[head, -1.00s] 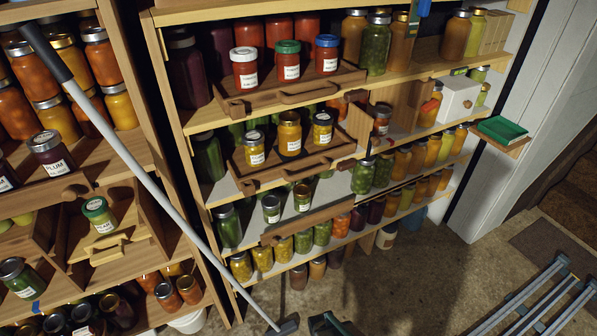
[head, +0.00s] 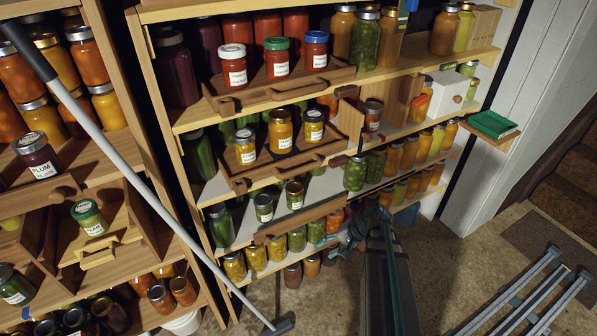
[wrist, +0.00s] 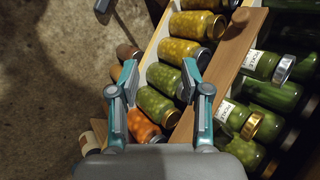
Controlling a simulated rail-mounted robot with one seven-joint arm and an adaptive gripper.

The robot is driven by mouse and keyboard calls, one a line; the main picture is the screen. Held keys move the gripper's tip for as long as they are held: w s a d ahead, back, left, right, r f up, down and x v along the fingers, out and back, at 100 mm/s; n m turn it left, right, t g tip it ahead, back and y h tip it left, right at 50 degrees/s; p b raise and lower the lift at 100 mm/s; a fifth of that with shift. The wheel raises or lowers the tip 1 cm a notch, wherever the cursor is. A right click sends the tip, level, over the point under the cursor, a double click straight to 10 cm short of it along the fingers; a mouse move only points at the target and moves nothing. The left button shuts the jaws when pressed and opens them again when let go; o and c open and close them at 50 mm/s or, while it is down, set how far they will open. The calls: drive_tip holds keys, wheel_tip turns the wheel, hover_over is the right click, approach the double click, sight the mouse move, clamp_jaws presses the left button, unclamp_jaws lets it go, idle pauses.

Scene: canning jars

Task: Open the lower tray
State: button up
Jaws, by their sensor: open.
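The lower tray is low on the right-hand shelf, its wooden front board (head: 298,218) running along the shelf edge. Two small labelled jars (head: 264,207) stand behind this board. In the wrist view the board (wrist: 218,70) slants across to the right of centre, with a rounded wooden handle (wrist: 240,28) near its upper end. My gripper (head: 333,245) is at the right end of the board. In the wrist view my gripper (wrist: 159,76) is open and empty, its right finger overlapping the board's near edge. Whether it touches the board I cannot tell.
A row of jars (wrist: 161,103) stands on the shelf below, behind my fingers in the wrist view. The middle tray (head: 240,184) and upper tray (head: 235,100) hold jars above. A long grey pole (head: 165,190) leans at left. Open floor (head: 450,255) lies right.

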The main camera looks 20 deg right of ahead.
drive_tip(key=w+d+r+t+y, duration=0.2)
drive_tip(key=w+r, duration=0.2)
drive_tip(key=r, duration=0.4)
drive_tip(key=w+d+r+t+y, duration=0.1)
drive_tip(key=w+d+r+t, duration=0.15)
drive_tip(key=r, duration=0.55)
drive_tip(key=t+y, duration=0.1)
drive_tip(key=y, duration=0.3)
approach(304, 171)
drive_tip(key=a, duration=0.2)
drive_tip(key=x, duration=0.3)
drive_tip(key=p+x, duration=0.1)
drive_tip(key=x, duration=0.2)
drive_tip(key=w+x, duration=0.1)
drive_tip(key=x, duration=0.3)
drive_tip(key=shift+d+f+p, duration=0.1)
drive_tip(key=shift+d+p, duration=0.15)
drive_tip(key=shift+p, duration=0.1)
clamp_jaws()
